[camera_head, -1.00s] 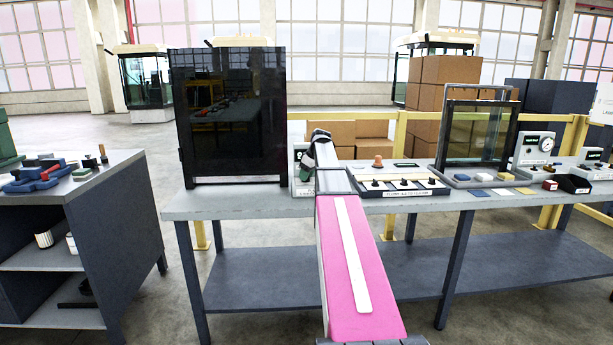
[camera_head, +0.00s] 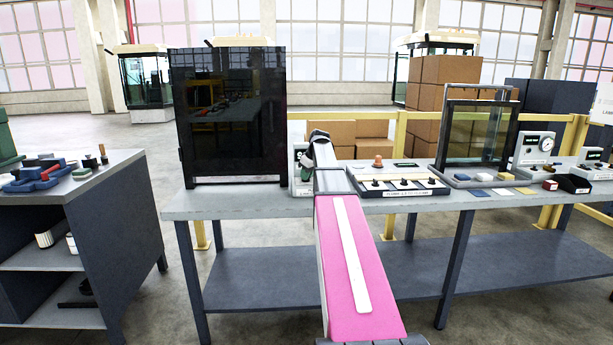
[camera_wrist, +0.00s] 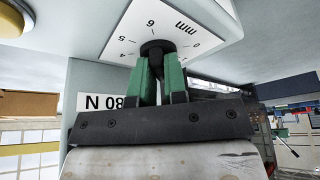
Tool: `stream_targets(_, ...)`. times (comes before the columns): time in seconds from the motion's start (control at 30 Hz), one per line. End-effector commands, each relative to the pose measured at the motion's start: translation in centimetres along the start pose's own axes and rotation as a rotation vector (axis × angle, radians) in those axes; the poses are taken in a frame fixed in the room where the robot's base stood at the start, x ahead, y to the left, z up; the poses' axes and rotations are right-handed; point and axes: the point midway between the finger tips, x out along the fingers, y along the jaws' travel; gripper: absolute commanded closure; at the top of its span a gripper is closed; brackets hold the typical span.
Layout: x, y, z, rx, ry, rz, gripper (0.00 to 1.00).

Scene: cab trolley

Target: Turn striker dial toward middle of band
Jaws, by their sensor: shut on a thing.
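The striker dial (camera_wrist: 157,47) is a dark round knob in the wrist view, upside down there, on a white face marked "mm" (camera_wrist: 188,25) with numbers around it. My gripper (camera_wrist: 160,70) has green fingers, which are shut on the knob from both sides. The fingers hide part of the knob, and I cannot read its pointer. In the head view my gripper (camera_head: 306,173) is at the front of the grey dial box (camera_head: 299,155), left of the middle of the bench. My arm hides much of that box there.
A tall dark glass panel (camera_head: 228,115) stands left of the box on the grey bench (camera_head: 240,203). A panel with several black knobs (camera_head: 404,193) sits to the right, with an orange button (camera_head: 378,161) behind. A framed glass pane (camera_head: 477,135) stands farther right.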

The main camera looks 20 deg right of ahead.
Motion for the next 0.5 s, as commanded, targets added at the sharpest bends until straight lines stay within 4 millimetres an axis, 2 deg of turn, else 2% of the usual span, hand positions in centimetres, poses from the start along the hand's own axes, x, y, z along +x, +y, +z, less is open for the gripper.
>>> stream_targets(0.5, -0.04, -0.25, -0.05, 0.426, 0.001, 0.178, 1.00)
